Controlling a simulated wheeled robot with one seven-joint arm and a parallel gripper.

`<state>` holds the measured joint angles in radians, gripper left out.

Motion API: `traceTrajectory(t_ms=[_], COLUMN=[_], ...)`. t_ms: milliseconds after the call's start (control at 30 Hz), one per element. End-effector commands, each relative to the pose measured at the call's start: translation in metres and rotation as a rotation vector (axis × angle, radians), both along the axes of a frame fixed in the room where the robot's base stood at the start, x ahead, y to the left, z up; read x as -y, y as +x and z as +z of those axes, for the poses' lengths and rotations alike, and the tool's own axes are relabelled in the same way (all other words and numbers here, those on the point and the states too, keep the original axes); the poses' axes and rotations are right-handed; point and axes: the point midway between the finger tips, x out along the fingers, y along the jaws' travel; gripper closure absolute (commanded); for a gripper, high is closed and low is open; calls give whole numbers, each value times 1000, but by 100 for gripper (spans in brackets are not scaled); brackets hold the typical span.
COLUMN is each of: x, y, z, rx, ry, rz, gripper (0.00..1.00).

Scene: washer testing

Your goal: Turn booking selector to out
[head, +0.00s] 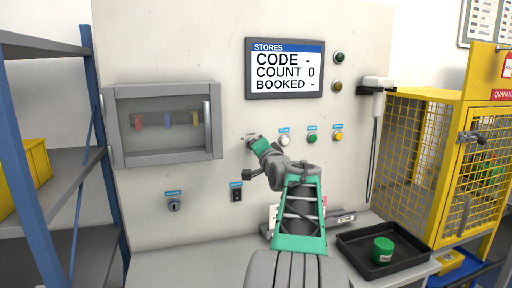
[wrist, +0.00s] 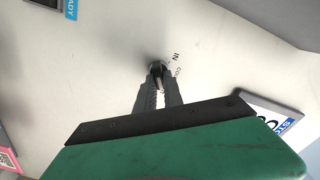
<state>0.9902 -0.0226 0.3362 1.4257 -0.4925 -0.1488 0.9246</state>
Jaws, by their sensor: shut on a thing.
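The booking selector is a small dark knob (wrist: 157,68) on the pale panel, seen in the wrist view between my fingertips. The word IN and a second, partly readable label are printed beside it. My gripper (wrist: 158,84) is shut on the knob. In the head view my gripper (head: 256,145) reaches the panel left of the white button and covers most of the selector. The STORES screen (head: 285,69) reads CODE -, COUNT 0, BOOKED -. Which mark the knob points to cannot be told.
White (head: 285,140), green (head: 312,138) and yellow (head: 338,137) buttons sit right of my gripper. A glass-fronted case (head: 165,123) is at left, with a key switch (head: 174,205) below. A black tray (head: 350,243) holding a green cylinder (head: 383,249) stands near a yellow cage (head: 408,160).

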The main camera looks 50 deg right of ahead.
Motion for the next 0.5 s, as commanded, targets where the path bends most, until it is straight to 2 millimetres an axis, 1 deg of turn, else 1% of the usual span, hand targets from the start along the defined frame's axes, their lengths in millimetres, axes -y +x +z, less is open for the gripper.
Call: traceTrajectory(t_ms=[200, 500], x=[-1, -1], y=[1, 1], z=[-2, -2], rx=[22, 27], ry=[46, 56], rz=[3, 3], gripper=[100, 100])
